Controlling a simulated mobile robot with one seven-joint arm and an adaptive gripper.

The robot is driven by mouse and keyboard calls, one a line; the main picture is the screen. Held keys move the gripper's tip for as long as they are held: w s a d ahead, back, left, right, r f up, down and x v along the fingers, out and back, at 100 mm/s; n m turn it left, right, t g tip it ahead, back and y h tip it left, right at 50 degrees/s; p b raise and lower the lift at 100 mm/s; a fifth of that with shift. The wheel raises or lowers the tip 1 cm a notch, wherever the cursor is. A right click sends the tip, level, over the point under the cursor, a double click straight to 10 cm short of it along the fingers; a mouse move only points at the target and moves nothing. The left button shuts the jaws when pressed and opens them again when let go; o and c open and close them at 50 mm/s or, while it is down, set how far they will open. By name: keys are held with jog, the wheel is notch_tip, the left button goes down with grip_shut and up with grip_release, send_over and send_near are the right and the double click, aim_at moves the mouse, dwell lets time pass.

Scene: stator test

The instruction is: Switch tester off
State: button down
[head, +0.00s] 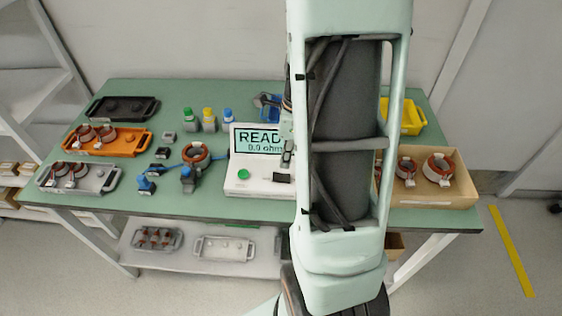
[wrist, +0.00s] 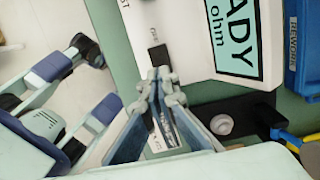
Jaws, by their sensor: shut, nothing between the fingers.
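The tester (head: 262,192) is a white box on the green bench, with a screen (head: 258,142) that reads READY and 0.0 ohm. A green button (head: 243,174) is on its front, and a dark part (head: 280,178) lies to the right of it. In the wrist view, the tester (wrist: 185,35) fills the top centre, with a small black switch-like block (wrist: 158,57) on its white face. My gripper (wrist: 160,76) is shut and empty, its fingertips right by this block. I cannot tell if they touch it. My arm hides the tester's right side in the head view.
Orange (head: 92,151), grey (head: 108,184) and black (head: 135,101) trays stand at the left. A wooden box (head: 463,180) with copper-wound rings and a yellow bin (head: 411,128) are at the right. A blue bin (wrist: 305,40) and a black object with a white knob (wrist: 222,124) lie near my gripper.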

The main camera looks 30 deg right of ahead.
notch_tip(320, 180, up, 9)
jog(key=d, duration=0.1)
jog(key=shift+s, duration=0.25)
jog(key=shift+r+p, duration=0.1)
jog(key=shift+p, duration=0.2)
